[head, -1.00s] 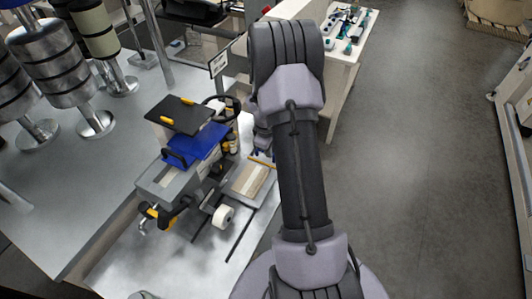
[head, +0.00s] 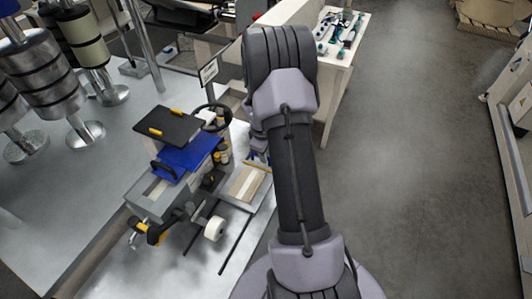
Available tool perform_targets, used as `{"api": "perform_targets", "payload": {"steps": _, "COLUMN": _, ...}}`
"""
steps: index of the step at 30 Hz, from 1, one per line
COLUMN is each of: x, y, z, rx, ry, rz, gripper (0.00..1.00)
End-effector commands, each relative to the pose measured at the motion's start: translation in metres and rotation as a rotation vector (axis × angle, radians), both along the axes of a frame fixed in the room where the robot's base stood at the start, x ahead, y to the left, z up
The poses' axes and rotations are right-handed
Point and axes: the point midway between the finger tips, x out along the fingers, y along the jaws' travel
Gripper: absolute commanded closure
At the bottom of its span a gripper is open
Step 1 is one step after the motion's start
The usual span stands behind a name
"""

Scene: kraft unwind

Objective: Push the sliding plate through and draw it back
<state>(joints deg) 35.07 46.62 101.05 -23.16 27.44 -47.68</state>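A bench-top machine stands on the metal table, with a grey box body (head: 158,192), a blue cover (head: 190,157) and a black top plate (head: 169,126) with yellow grips. To its right lies a flat light-grey plate or tray with a beige block (head: 246,183) on it. I cannot tell which part is the sliding plate. My arm rises at the middle right of the head view. My gripper (head: 259,156) is mostly hidden behind the arm; only a small dark and bluish part shows, just above the beige block. Its fingers and any contact are not clear.
A white roll (head: 214,229) and dark rods are in front of the machine. A black handwheel (head: 213,117) is behind it. Metal rollers on stands (head: 46,97) fill the left side. A small side table (head: 341,40) holds parts at the back. The floor at right is clear.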

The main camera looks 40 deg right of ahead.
Motion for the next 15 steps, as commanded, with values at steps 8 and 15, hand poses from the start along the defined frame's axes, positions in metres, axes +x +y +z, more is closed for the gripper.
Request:
{"api": "perform_targets", "payload": {"steps": 8, "x": -0.001, "y": 0.002, "z": 0.01, "rx": 0.0, "ry": 0.0, "rz": -0.001, "gripper": 0.66}}
{"api": "perform_targets", "payload": {"steps": 15, "x": -0.004, "y": 0.013, "z": 0.072, "rx": -0.001, "ry": -0.001, "rz": -0.001, "gripper": 0.66}}
